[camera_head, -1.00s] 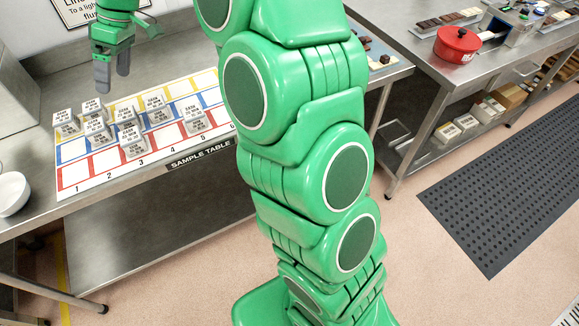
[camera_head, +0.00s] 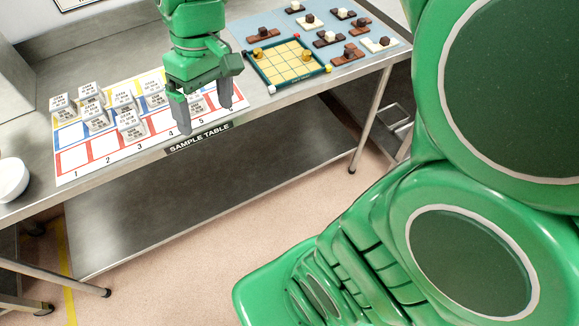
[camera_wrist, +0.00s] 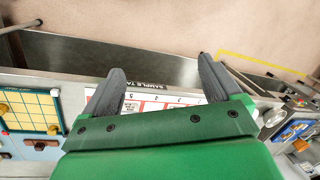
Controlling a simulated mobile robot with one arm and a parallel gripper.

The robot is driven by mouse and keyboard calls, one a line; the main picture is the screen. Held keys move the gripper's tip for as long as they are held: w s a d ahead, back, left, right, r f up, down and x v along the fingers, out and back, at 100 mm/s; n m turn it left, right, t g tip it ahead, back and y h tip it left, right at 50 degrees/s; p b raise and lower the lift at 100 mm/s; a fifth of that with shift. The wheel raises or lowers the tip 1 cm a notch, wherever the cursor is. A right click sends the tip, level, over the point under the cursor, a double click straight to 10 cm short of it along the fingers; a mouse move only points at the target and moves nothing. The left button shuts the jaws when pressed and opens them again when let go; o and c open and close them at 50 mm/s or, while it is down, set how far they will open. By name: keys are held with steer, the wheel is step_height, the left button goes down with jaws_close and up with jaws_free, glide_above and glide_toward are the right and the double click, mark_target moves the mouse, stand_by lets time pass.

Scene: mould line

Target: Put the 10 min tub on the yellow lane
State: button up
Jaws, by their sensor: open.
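Several white tubs with dark print stand on the lane sheet (camera_head: 105,160), among them a front one (camera_head: 131,125) and a back-left one (camera_head: 62,105). The print is too small to tell which is the 10 min tub. The yellow lane (camera_head: 150,79) is the sheet's back row, with a blue and a red row in front. My gripper (camera_head: 205,117) is open over the sheet's right end, fingers pointing down. A tub (camera_head: 196,101) shows partly behind its fingers. In the wrist view my gripper (camera_wrist: 162,86) has nothing visible between its spread fingers.
A yellow-squared game board (camera_head: 287,62) and several chocolate pieces (camera_head: 329,38) lie to the right of my gripper. A white bowl (camera_head: 12,178) stands at the left. The table's front edge carries a SAMPLE TABLE sign (camera_head: 200,138).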

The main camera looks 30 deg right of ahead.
steer(key=s+d+f+m+h, duration=0.1)
steer(key=s+d, duration=0.3)
steer(key=s, duration=0.4)
steer(key=s+d+f+m+h, duration=0.1)
steer(key=s+d+f+m, duration=0.3)
steer(key=s, duration=0.4)
